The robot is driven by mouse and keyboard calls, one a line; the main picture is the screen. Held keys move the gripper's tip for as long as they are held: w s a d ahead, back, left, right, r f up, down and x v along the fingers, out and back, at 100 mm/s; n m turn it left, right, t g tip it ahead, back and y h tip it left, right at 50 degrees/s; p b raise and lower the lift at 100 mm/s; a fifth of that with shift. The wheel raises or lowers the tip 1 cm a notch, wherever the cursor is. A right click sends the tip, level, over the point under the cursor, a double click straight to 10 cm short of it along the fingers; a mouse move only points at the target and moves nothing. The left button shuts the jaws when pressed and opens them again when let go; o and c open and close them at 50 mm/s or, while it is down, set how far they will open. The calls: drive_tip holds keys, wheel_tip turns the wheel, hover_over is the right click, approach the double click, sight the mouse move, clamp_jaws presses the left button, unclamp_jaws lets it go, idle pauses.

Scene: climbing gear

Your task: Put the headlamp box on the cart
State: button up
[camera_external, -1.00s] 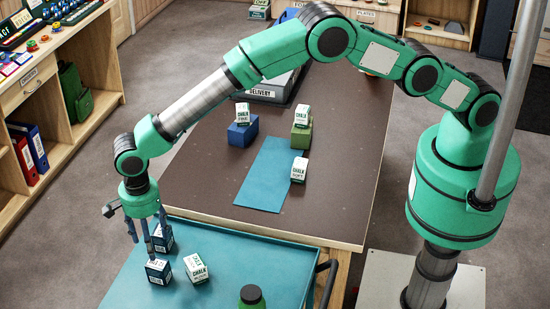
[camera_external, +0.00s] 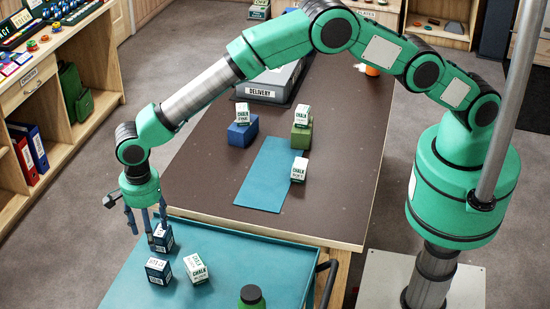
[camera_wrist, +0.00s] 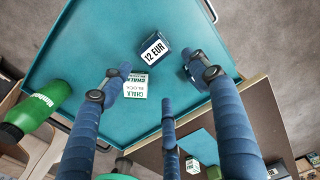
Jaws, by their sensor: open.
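Two small dark blue boxes with white lettering sit on the teal cart (camera_external: 240,262): a front one (camera_external: 158,271) and one farther back (camera_external: 162,238). I cannot read which is the headlamp box. My gripper (camera_external: 146,232) is open and empty, fingers pointing down above the cart's back left part, close to the back dark box. In the wrist view, a dark box with a "12 EUR" label (camera_wrist: 153,50) lies beyond the spread fingers, apart from them. A fingertip partly hides another dark shape to its right.
A green bottle (camera_external: 251,297) is at the cart's front. The brown table (camera_external: 340,190) behind holds a blue mat (camera_external: 264,180), chalk boxes on blue and green blocks, and a grey delivery tray (camera_external: 262,92).

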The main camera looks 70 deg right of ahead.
drive_tip(key=s+d+r+n+t, duration=0.1)
drive_tip(key=s+d+r+n, duration=0.2)
drive_tip(key=d+r, duration=0.95)
drive_tip(key=s+d+r+n+t, duration=0.1)
drive_tip(key=s+d+r+n, duration=0.25)
drive_tip(key=d+r, duration=0.95)
drive_tip(key=s+d+r+n+t, duration=0.1)
drive_tip(key=s+d+r+n, duration=0.3)
drive_tip(key=s+d+r, duration=0.9)
drive_tip(key=s+d+f+n+t, duration=0.1)
drive_tip(key=s+d+n, duration=0.2)
drive_tip(key=s, duration=1.1)
drive_tip(key=s+d+f+n+t, duration=0.1)
drive_tip(key=s+d+n, duration=0.3)
drive_tip(key=s+d, duration=0.5)
drive_tip(key=s, duration=0.6)
drive_tip(key=shift+d, duration=0.4)
wheel_tip(320, 180, down, 9)
drive_tip(key=b, duration=0.8)
drive_tip(key=shift+r+b, duration=0.15)
drive_tip(key=shift+b, duration=0.25)
